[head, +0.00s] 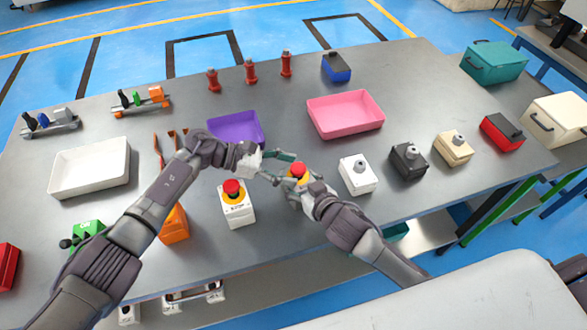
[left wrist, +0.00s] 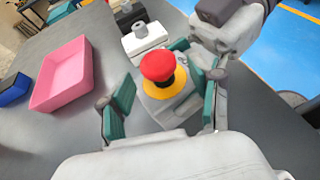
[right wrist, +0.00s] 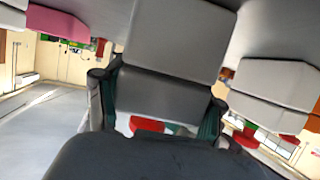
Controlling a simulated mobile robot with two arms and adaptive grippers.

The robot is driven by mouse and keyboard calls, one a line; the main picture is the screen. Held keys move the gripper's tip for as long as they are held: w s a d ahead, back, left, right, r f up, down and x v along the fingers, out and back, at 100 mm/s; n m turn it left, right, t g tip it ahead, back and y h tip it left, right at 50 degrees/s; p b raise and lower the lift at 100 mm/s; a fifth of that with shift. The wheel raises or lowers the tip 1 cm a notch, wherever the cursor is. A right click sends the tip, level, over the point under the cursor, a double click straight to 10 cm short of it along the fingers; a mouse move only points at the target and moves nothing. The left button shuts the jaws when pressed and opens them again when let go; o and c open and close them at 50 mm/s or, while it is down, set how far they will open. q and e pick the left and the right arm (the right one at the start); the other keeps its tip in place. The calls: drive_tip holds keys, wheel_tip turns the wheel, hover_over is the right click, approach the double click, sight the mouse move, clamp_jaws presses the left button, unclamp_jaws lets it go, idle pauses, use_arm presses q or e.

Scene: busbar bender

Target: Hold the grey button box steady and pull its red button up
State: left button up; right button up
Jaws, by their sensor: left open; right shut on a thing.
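The grey button box (left wrist: 172,108) stands on the table, with a red button (left wrist: 158,67) on a yellow collar. In the head view the red button (head: 298,170) shows, but the grippers hide most of the box. My right gripper (head: 300,182) is shut on the box; the right wrist view shows the box body (right wrist: 165,95) between its fingers. My left gripper (head: 277,167) is open beside the box at upper left. In the left wrist view its green-padded fingers (left wrist: 162,106) are spread to either side of the box, and the button is clear of them.
A white box with another red button (head: 236,208) stands to the left. A white box with a grey knob (head: 358,174) stands close on the right. A purple tray (head: 236,127) and a pink tray (head: 345,114) lie behind. Table space in front of the pink tray is narrow.

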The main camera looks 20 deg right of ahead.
use_arm(q)
drive_tip(key=shift+x, duration=0.9)
drive_tip(key=shift+c, duration=0.2)
